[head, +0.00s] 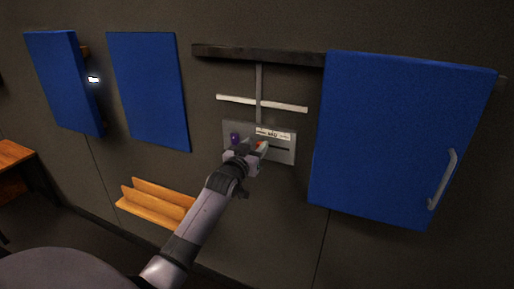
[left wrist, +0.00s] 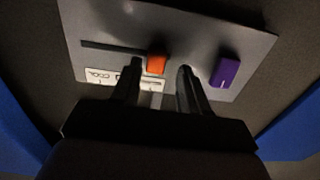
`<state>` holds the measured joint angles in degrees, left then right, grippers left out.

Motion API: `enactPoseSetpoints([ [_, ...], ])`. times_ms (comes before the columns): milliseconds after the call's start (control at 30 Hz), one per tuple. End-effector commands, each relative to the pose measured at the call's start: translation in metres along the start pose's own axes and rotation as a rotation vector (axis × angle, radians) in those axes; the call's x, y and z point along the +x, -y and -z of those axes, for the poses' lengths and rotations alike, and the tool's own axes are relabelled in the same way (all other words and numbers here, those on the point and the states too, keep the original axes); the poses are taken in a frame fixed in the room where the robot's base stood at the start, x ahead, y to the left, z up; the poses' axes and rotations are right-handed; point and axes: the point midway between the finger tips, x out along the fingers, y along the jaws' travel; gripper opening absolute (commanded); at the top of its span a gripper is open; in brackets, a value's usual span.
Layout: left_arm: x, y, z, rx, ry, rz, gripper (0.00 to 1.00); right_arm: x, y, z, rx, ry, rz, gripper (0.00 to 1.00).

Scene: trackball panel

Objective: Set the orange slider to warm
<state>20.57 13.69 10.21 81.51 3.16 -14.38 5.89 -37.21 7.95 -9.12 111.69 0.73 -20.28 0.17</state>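The orange slider (head: 262,145) sits on a grey panel (head: 285,156) on the wall, partly hidden by my left gripper (head: 253,152). In the left wrist view the orange slider (left wrist: 157,62) stands between the two fingertips of my left gripper (left wrist: 160,68). The fingers are open, with a gap beside the slider, wider on the right. A dark slot (left wrist: 105,46) runs left from the slider in the wrist view and right in the head view. A white label (head: 274,134) lies above the slot in the head view; its words are too small to read. My right gripper is not in view.
A purple knob (head: 235,138) stands on the panel left of the slider, near my left gripper. A blue cabinet door with a handle (head: 443,178) is at the right. A wooden ledge (head: 152,207) is at lower left. Blue panels (head: 148,90) hang at the left.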

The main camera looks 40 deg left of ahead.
Motion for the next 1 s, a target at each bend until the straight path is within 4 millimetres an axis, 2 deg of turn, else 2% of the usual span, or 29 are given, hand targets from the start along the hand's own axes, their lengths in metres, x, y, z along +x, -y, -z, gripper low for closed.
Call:
enactPoseSetpoints([
  [367, -0.003, -0.002, 0.000, 0.000, 0.000, -0.003, 0.47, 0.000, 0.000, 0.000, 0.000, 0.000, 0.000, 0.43],
  [567, -0.021, -0.002, -0.001, 0.000, 0.000, -0.003, 0.47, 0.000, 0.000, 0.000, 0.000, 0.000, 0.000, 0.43],
  [800, -0.052, -0.001, -0.001, 0.000, 0.001, -0.002, 0.47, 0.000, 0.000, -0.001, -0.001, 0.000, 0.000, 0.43],
  [1000, -0.068, -0.001, -0.001, 0.000, 0.000, -0.002, 0.47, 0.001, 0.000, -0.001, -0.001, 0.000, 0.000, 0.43],
])
